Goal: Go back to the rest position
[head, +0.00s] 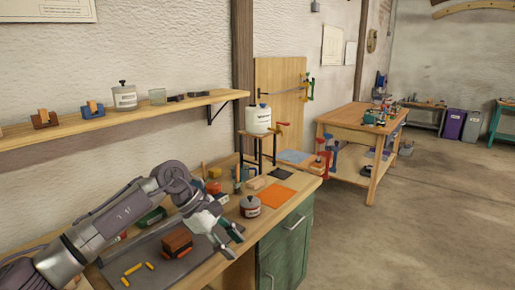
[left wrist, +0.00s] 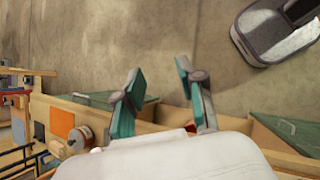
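My left gripper (head: 233,242) is over the front part of the workbench (head: 208,270), with my left arm reaching in from the lower left. In the left wrist view its two teal-padded fingers (left wrist: 158,72) stand apart with nothing between them, and the floor shows beyond. My right gripper is in neither view.
A dark mat (head: 190,262) with a reddish-brown block (head: 177,243) and yellow pieces lies under my left arm. A labelled tin (head: 250,207) and an orange sheet (head: 269,197) are close to the gripper. A wall shelf (head: 150,113) runs above. Open floor (head: 420,220) lies right.

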